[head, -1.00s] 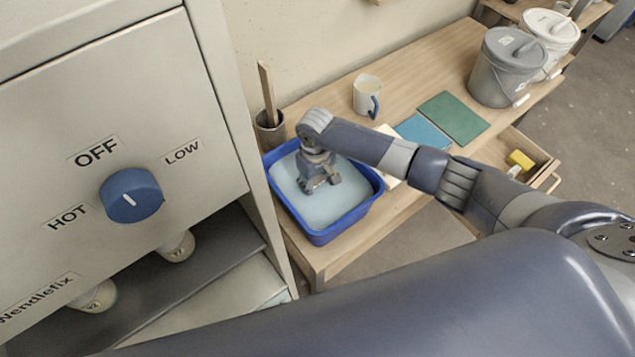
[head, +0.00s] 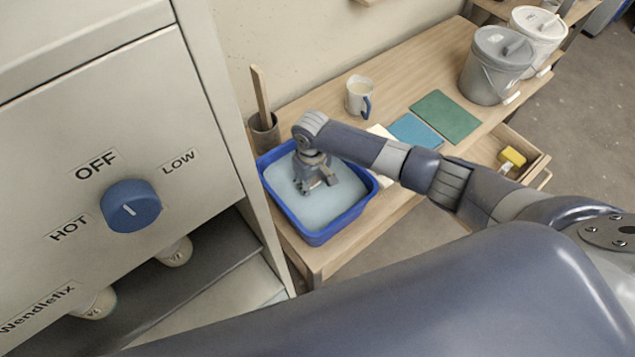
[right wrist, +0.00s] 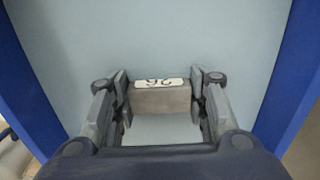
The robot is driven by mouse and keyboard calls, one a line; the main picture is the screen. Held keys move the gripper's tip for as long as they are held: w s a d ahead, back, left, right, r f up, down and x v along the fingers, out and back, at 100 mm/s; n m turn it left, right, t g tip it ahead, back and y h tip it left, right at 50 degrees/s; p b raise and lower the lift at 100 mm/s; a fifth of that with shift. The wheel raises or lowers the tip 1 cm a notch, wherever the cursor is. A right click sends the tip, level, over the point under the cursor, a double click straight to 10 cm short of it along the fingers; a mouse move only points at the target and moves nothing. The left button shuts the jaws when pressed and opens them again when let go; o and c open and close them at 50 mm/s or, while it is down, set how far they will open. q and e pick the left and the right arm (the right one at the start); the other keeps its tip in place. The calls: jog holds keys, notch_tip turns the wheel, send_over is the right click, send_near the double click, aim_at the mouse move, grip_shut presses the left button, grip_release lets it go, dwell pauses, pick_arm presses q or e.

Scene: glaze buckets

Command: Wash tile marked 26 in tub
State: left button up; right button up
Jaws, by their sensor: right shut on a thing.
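The blue tub (head: 320,237) holds pale blue liquid and stands at the near left end of the wooden bench. My right gripper (head: 322,186) points down inside the tub's rim, over or at the liquid. In the right wrist view, the right gripper (right wrist: 162,98) is shut on a small grey-brown tile (right wrist: 160,100). The tile has a white label with dark marks that look like 26, seen turned around. I cannot tell how far the tile dips into the liquid. In the head view the tile is hidden by the gripper. My left gripper is not in view.
A cup with a wooden stick (head: 264,133) stands behind the tub, and a mug (head: 359,96) stands farther along. Blue (head: 413,131) and green boards (head: 446,116) lie on the bench. Lidded buckets (head: 492,70) stand beyond. A drawer (head: 533,172) is open. A cabinet with a knob (head: 131,206) is at left.

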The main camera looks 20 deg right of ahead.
jog(key=shift+a, duration=0.35)
jog(key=shift+d, duration=0.1)
jog(key=shift+d+p, duration=0.5)
jog(key=shift+d, duration=0.65)
jog(key=shift+a, duration=1.25)
jog(key=shift+d+p, duration=0.55)
jog(key=shift+d, duration=0.7)
